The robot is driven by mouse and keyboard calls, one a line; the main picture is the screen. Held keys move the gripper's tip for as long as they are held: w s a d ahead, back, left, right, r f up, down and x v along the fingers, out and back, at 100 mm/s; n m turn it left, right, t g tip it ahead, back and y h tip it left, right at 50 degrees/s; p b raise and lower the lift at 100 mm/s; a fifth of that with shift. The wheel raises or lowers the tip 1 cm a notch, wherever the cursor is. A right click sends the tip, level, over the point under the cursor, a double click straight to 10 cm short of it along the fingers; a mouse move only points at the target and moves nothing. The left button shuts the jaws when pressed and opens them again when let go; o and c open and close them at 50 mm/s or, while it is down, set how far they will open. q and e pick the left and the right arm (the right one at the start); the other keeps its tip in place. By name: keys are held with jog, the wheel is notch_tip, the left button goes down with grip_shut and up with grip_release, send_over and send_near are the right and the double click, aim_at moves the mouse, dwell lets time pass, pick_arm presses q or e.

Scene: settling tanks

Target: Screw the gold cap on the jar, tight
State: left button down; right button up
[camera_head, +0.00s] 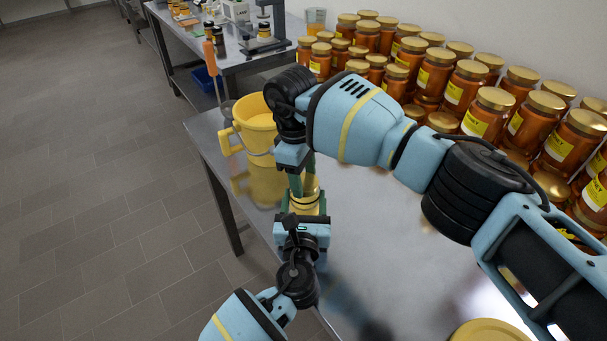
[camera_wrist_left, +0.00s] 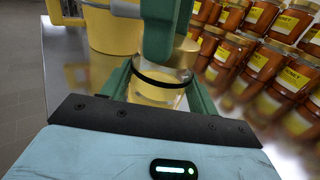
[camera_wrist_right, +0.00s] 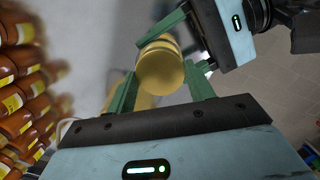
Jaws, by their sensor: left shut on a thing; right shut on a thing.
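The jar (camera_wrist_left: 157,97) is pale, yellowish and see-through with a dark band, and stands between the green fingers of my left gripper (camera_head: 304,208), which are shut on it. In the right wrist view the gold cap (camera_wrist_right: 160,70) is a round disc between the green fingers of my right gripper (camera_wrist_right: 163,88), shut on it from above. The cap sits over the jar's top, in line with it. Whether the cap sits flush on the rim cannot be told.
A yellow bucket (camera_head: 256,123) stands close behind the grippers on the metal table (camera_head: 385,245). Rows of amber honey jars (camera_head: 464,85) with gold lids crowd the right and back. A round gold lid (camera_head: 490,331) shows at the bottom edge. A second table (camera_head: 235,57) stands behind.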

pick_arm(q)
jog(key=shift+f, duration=0.1)
pick_arm(e)
jog(key=o, duration=0.9)
jog(key=shift+r, duration=2.3)
